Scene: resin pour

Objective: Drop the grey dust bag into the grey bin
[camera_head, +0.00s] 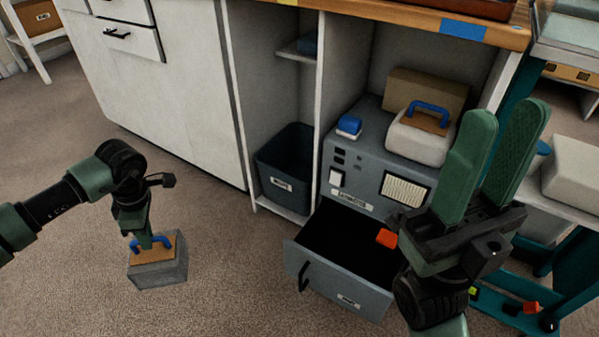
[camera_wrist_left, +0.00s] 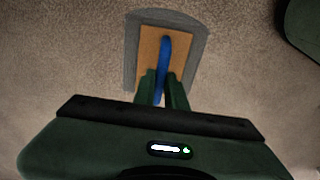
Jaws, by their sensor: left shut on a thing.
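The grey dust bag (camera_head: 160,270) is a grey block with a tan top plate and a blue handle. My left gripper (camera_head: 150,242) is shut on its blue handle and holds it over the carpet at the lower left. In the left wrist view the bag (camera_wrist_left: 193,60) hangs beyond the fingers (camera_wrist_left: 162,92), which close on the blue handle. The grey bin (camera_head: 287,165) is dark blue-grey with a white label and stands in the open cabinet bay, right of the bag. My right gripper (camera_head: 494,165) is open and empty at the right, in front of the extractor.
The grey extractor (camera_head: 352,185) has an open, dark drawer (camera_head: 365,290) jutting out right of the bin. A white block (camera_head: 420,140) with a blue handle sits on the extractor. White cabinet doors (camera_head: 170,80) stand left of the bin. Carpet before them is clear.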

